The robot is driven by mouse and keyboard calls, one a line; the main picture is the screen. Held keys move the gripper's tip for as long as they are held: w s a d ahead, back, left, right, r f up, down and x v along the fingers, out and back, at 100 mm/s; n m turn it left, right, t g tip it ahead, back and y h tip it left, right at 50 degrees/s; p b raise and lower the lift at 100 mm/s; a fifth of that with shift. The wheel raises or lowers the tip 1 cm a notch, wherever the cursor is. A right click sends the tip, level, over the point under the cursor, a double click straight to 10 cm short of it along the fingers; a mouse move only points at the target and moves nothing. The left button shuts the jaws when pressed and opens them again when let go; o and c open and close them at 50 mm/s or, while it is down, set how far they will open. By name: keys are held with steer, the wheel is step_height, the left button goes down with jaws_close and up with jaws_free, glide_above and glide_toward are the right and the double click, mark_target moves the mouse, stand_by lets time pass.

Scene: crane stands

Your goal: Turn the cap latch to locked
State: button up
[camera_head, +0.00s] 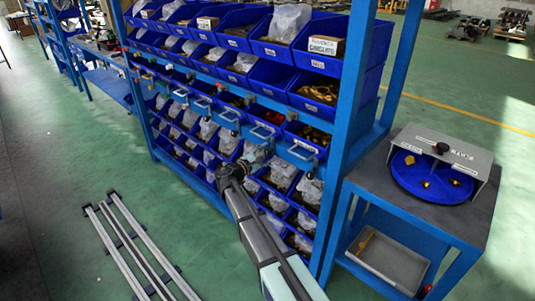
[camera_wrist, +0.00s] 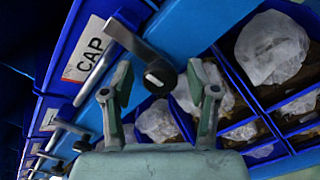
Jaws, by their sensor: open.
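The cap latch is a dark lever (camera_wrist: 138,46) with a round black end (camera_wrist: 160,76), mounted on a blue rail. It slants from upper left to the black end in the wrist view. A white label reading CAP (camera_wrist: 88,48) sits on the blue bin front beside it. My gripper (camera_wrist: 160,92) is open, its two greenish-grey fingers apart on either side of the black end; I cannot tell whether either touches it. In the head view my gripper (camera_head: 243,166) is at the rack's rail, and which latch is the cap one is unclear there.
Similar latches and handles (camera_wrist: 66,128) line the rail. Bins with bagged parts (camera_wrist: 272,48) lie close below it. A blue rack post (camera_head: 345,130) and a bench with a blue round tray (camera_head: 432,192) stand to the right. Rails (camera_head: 130,245) lie on the floor at left.

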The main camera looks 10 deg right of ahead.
steer(key=v, duration=1.1)
steer(key=shift+s+a, duration=0.2)
steer(key=shift+a, duration=0.1)
